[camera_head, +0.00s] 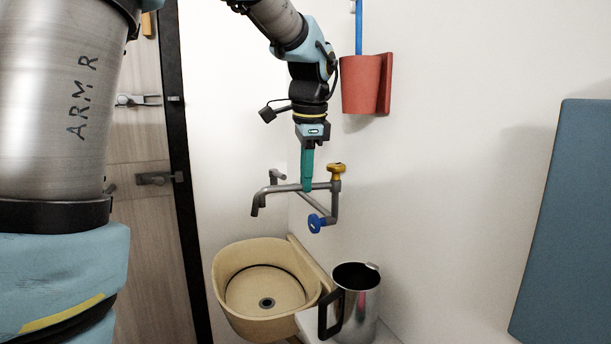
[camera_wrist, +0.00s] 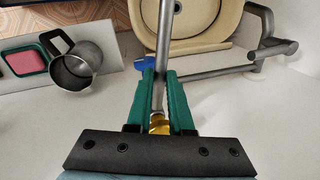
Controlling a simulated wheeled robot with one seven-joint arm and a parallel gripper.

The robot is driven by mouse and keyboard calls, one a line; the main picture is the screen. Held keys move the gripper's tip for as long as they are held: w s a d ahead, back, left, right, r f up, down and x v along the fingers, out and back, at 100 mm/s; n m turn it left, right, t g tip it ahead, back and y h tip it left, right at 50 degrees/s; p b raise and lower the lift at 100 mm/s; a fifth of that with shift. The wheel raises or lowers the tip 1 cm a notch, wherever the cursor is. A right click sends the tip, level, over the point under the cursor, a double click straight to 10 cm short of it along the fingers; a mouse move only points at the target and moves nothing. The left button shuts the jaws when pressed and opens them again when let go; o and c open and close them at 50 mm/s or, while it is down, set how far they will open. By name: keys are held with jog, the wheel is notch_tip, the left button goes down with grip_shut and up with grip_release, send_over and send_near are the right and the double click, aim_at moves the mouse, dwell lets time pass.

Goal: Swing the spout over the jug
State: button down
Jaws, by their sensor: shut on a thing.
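The grey spout (camera_head: 275,190) runs level from the wall tap and ends in a downturned tip above the left part of the beige basin (camera_head: 225,285). My gripper (camera_head: 307,188) points down with its green fingers shut on the spout near the yellow knob. In the wrist view the spout (camera_wrist: 165,45) passes between my green fingers (camera_wrist: 160,85). The steel jug (camera_head: 361,300) with a dark handle stands upright on a ledge right of the basin. It also shows at the left in the wrist view (camera_wrist: 85,65). The spout tip is apart from the jug.
A yellow knob (camera_head: 337,170) and a blue knob (camera_head: 315,223) sit on the tap pipes. A red holder (camera_head: 361,85) hangs on the wall above right. A blue panel (camera_head: 565,220) stands at the right. A pink block in a green dish (camera_wrist: 24,62) lies beside the jug.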

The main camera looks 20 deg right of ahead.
dwell(0.4)
jog(key=c, duration=0.8)
grip_release()
notch_tip(320, 180, up, 11)
jog(key=s+b, duration=0.1)
jog(key=s, duration=0.1)
jog(key=shift+f, duration=0.15)
jog(key=shift+s+a, duration=0.1)
